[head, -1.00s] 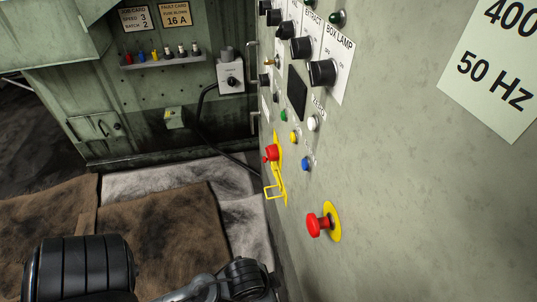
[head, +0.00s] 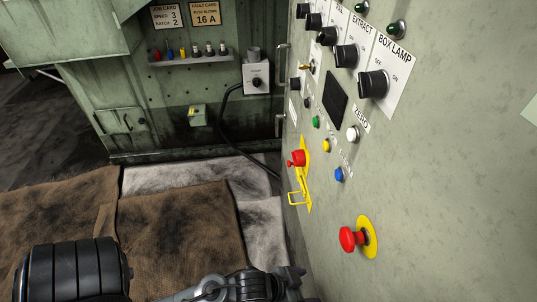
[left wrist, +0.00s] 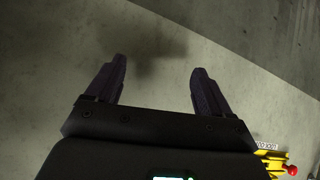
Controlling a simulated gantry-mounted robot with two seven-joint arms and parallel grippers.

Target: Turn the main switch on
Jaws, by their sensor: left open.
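No label reading main switch can be made out. On the grey-green panel (head: 450,180) in the head view, a red handle (head: 297,158) sits on a yellow plate with a yellow wire guard (head: 299,198) below. A red mushroom button (head: 350,239) on a yellow disc is lower right. My left gripper (head: 292,282) is at the bottom edge, below these controls and partly cut off. In the left wrist view my left gripper (left wrist: 159,69) is open and empty, facing a bare grey surface. A yellow part with a red knob (left wrist: 291,170) shows at its lower right corner.
Black rotary knobs, including BOX LAMP (head: 373,84), and coloured buttons line the panel above. A grey box with a black knob (head: 256,82) is on the back wall, with a black cable. The panel right of the mushroom button is bare.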

